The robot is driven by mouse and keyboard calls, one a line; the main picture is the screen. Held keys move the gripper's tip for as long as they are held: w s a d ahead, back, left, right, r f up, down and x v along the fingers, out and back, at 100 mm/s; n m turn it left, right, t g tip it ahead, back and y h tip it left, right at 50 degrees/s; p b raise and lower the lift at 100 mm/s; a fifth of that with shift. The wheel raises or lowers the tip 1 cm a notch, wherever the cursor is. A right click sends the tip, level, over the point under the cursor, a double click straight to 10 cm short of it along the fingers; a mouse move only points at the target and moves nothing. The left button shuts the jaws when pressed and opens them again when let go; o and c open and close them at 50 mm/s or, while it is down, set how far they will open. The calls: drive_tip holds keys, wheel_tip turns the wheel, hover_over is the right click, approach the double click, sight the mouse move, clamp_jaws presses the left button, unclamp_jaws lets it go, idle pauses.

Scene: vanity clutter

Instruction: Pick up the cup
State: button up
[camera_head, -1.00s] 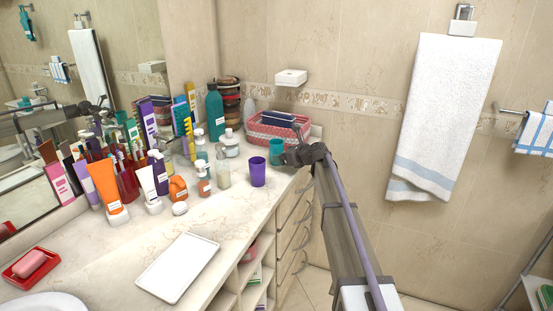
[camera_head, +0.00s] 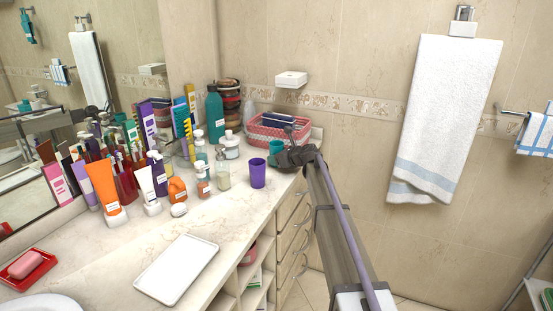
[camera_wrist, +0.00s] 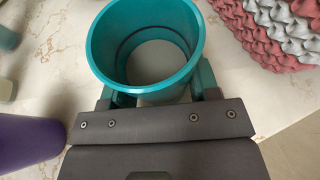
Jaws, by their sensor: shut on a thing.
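The teal cup (camera_wrist: 104,45) stands upright between the fingers of my gripper (camera_wrist: 158,92) in the wrist view, its open rim facing the camera. In the head view the cup (camera_head: 275,146) is at the far right end of the counter, mostly hidden behind my gripper (camera_head: 282,158). My gripper is shut on the cup's sides. I cannot tell whether its base touches the counter. A purple cup (camera_head: 258,173) stands apart, to the left of my gripper; it also shows in the wrist view (camera_wrist: 28,142).
A red and white woven basket (camera_head: 267,136) is close behind the teal cup. Several bottles and tubes crowd the counter to the left. A white tray (camera_head: 178,267) lies on the front part of the counter. The counter's right edge drops to drawers (camera_head: 292,215).

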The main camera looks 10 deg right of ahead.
drive_tip(key=shift+r, duration=0.1)
wheel_tip(320, 180, up, 10)
drive_tip(key=p, duration=1)
